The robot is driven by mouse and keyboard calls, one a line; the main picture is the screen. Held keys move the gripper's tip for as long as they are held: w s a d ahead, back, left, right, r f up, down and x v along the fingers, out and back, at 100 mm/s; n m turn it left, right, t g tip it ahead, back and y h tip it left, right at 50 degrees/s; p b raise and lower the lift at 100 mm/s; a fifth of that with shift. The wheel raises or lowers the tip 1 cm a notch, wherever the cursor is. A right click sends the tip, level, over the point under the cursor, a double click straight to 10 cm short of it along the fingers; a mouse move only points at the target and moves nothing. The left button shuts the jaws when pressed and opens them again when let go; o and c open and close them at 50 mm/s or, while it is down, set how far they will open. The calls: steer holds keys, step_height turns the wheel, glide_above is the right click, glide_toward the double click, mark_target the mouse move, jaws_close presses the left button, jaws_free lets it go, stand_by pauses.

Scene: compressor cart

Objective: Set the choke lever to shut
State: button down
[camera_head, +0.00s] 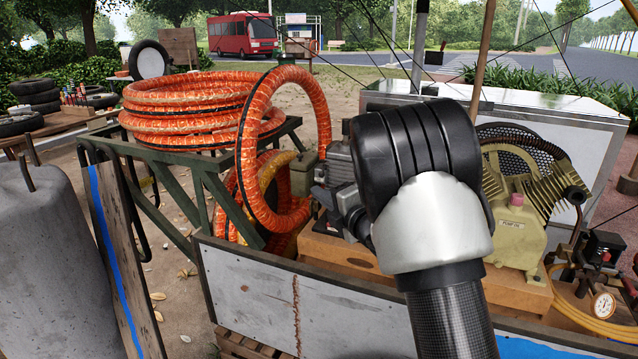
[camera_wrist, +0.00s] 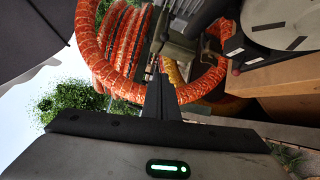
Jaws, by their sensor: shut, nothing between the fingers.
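The engine (camera_head: 340,164) stands on the cart, partly hidden behind my arm in the head view. In the wrist view, grey and dark engine parts (camera_wrist: 275,22) fill the upper right.
Orange hose (camera_head: 190,108) is coiled on a green rack (camera_head: 205,172), with a loop hanging beside the engine. The cart's side board (camera_head: 250,295) runs along the front. A pump (camera_head: 520,225) and a pressure gauge (camera_head: 603,305) stand to the right. A concrete block (camera_head: 50,265) is at left.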

steer(key=w+b, duration=0.1)
steer(key=w, duration=0.6)
steer(key=shift+w+a, duration=0.25)
steer(key=shift+w, duration=0.15)
steer(key=shift+r, duration=0.1)
